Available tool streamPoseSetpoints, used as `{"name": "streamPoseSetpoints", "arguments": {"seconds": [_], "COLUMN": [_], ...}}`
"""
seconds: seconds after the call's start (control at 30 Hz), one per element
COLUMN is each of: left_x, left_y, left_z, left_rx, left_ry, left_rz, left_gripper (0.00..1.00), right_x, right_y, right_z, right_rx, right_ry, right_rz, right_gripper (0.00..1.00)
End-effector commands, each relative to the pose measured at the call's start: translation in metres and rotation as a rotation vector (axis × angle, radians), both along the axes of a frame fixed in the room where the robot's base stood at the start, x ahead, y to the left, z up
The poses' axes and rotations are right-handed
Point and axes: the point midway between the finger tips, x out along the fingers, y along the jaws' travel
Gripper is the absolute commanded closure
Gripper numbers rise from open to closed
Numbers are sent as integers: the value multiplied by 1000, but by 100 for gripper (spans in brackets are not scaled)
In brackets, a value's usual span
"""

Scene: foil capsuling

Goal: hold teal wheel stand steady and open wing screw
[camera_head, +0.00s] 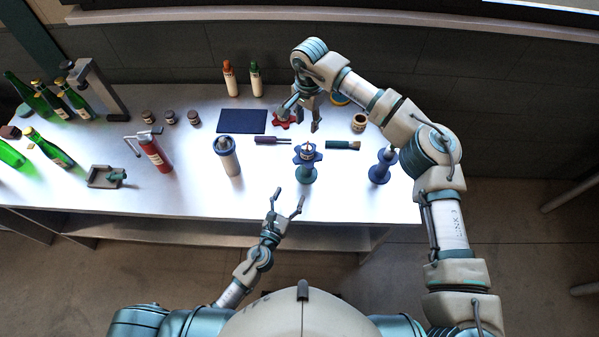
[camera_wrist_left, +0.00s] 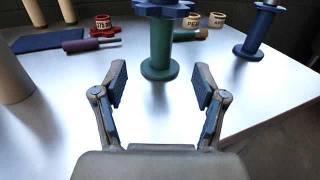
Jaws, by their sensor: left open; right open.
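The teal wheel stand (camera_head: 306,176) stands upright near the table's front edge, with a blue lobed wheel (camera_head: 298,159) on top. A small pale part sits above the wheel; I cannot make out a wing screw on it. In the left wrist view the stand's green column (camera_wrist_left: 160,45) rises just beyond my fingers, and its top is cut off by the frame. My left gripper (camera_head: 289,195) is open and empty in front of the stand, not touching it. My right gripper (camera_head: 300,115) is open above the table behind the stand, close to a red lobed piece (camera_head: 283,121).
A purple-handled tool (camera_head: 272,141) and a teal brush-like tool (camera_head: 342,145) lie behind the stand. Bottles and a red extinguisher-like item (camera_head: 155,153) are further left.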

Motion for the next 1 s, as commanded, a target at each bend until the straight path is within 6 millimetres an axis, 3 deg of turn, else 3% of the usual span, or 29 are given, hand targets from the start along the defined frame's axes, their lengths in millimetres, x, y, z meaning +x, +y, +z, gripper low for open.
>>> {"name": "streamPoseSetpoints", "arguments": {"seconds": [0.4, 0.6, 0.8, 1.0], "left_x": [87, 118, 133, 135], "left_y": [-31, -43, -48, -49], "left_z": [2, 1, 0, 0], "left_rx": [-3, -4, -4, -4], "left_ry": [-2, -1, 0, 0], "left_rz": [-1, 1, -1, -2], "left_gripper": [29, 29, 29, 29], "right_x": [-1, -1, -1, -1], "right_y": [1, 1, 1, 1], "right_z": [0, 0, 1, 1], "right_rx": [-1, -1, -1, -1], "right_ry": [-1, -1, -1, -1], "right_rz": [0, 0, 0, 0], "right_gripper": [58, 58, 58, 58]}}
